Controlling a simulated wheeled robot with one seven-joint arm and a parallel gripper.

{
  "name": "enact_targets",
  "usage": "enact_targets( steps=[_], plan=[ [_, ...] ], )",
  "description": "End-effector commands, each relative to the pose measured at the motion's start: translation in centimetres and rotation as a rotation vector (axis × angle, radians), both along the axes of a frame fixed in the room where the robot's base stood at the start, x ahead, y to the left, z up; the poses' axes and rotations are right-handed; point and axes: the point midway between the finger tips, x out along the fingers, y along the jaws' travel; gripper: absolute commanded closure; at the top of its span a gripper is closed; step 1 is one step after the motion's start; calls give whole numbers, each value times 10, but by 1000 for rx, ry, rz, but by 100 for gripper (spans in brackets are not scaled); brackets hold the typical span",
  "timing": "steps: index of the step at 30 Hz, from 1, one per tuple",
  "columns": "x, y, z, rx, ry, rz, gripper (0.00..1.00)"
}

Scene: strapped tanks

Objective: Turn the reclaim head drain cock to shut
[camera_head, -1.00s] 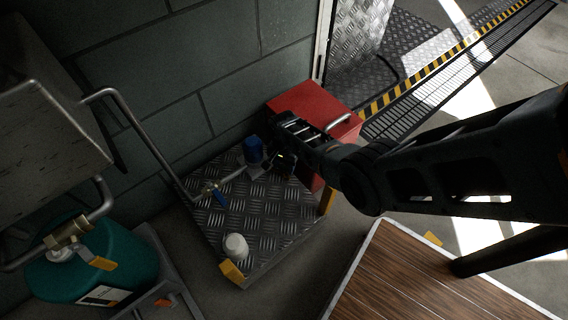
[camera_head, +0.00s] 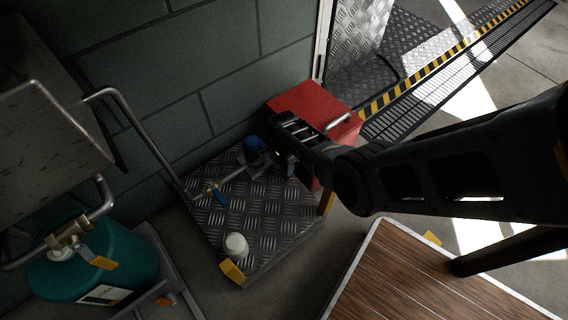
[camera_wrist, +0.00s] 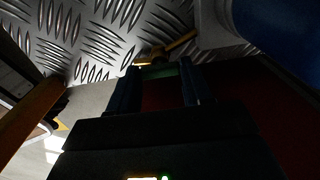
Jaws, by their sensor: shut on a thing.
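The drain cock (camera_wrist: 153,55) is a small brass-coloured fitting with a yellow lever (camera_wrist: 180,43), seen at the fingertips in the wrist view. My gripper (camera_wrist: 158,70) is shut on it, with one dark finger on each side; the exact contact is dark and partly hidden. A blue cylinder (camera_wrist: 285,25) fills the upper right of the wrist view. In the head view the blue cylinder (camera_head: 253,147) stands on the tread plate, and my gripper (camera_head: 282,160) is just right of it. There my own arm hides the cock.
A tread-plate platform (camera_head: 262,218) carries a pipe valve with a blue lever (camera_head: 220,197) and a white cap (camera_head: 236,246). A red box (camera_head: 315,104) stands behind my gripper. A teal tank (camera_head: 125,262) is at left, a wooden top (camera_head: 430,285) at lower right.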

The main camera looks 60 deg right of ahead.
Motion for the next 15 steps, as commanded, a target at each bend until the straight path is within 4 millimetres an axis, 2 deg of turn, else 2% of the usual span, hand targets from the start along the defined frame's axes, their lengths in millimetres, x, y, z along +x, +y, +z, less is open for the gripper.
enact_targets(
  steps=[8,9,15],
  plan=[
    [0,0,-1,1,0,-3,82],
    [0,0,-1,1,0,-3,50],
    [0,0,0,1,0,-2,31]
  ],
)
